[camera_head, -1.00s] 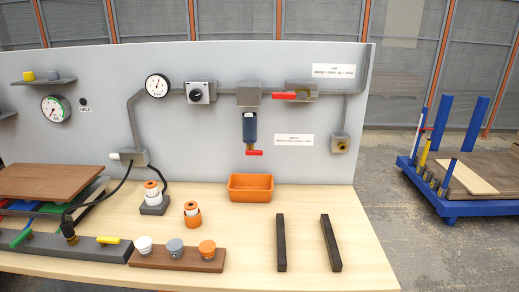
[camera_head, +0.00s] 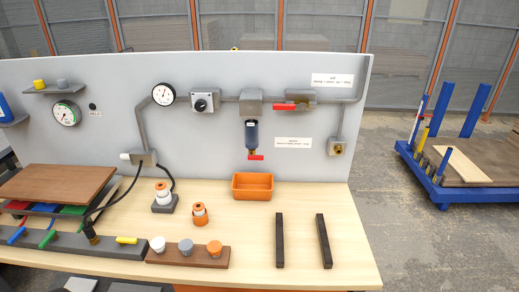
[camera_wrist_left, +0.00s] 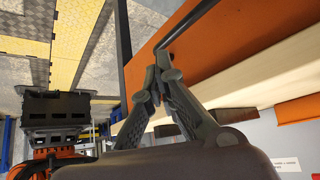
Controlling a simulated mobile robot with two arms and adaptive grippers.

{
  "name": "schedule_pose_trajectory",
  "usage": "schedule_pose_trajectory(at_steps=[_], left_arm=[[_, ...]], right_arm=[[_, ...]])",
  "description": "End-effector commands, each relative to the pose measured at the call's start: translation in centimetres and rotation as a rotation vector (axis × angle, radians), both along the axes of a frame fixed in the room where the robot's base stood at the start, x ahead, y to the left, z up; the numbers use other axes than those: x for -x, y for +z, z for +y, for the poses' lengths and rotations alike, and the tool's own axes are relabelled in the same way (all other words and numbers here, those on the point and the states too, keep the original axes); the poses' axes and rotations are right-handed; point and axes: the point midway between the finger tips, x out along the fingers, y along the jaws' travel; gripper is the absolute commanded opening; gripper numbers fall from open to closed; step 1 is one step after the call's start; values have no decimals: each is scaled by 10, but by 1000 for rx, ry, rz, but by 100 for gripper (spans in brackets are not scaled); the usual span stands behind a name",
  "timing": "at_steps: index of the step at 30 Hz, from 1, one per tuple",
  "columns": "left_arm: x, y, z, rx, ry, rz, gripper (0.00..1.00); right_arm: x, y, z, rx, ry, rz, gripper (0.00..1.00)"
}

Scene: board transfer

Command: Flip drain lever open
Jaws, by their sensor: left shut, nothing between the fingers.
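The drain lever is a small red handle (camera_head: 255,157) at the bottom of the blue filter bowl (camera_head: 252,134) on the grey panel. It lies sideways, pointing right in the head view. Another red lever (camera_head: 284,106) sits higher on the pipe, also lying sideways. My left gripper (camera_wrist_left: 152,88) shows only in the left wrist view, shut and empty. It is by the bench's front side, apart from both levers. My right gripper is in neither view.
An orange bin (camera_head: 253,196) stands on the bench below the filter. Two dark bars (camera_head: 280,240) lie in front of it, and capped pieces on a brown block (camera_head: 190,257) sit to the left. The bench's orange front (camera_wrist_left: 230,45) is close to my left gripper.

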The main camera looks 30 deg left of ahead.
Motion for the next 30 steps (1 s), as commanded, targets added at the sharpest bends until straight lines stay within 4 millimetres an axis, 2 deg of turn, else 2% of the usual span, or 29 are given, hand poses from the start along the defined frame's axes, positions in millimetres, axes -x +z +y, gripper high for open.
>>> schedule_pose_trajectory(at_steps=[1,3,6,11,17,20,24,27,30], left_arm=[[-8,28,1,3,-2,-42,0],[-22,55,3,7,-5,-107,0],[-54,80,9,12,-3,-229,0],[-97,99,20,17,17,-390,0],[-151,134,43,6,79,-623,0],[-180,158,64,-11,143,-770,0],[-215,201,106,-59,298,-1008,0],[-226,224,137,-108,427,-1139,0],[-228,237,158,-148,528,-1218,0]], right_arm=[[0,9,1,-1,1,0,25],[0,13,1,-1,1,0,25],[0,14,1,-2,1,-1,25],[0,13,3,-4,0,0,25],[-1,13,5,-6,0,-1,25],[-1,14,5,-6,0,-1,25],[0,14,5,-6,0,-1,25],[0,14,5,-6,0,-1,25],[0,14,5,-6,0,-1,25]])
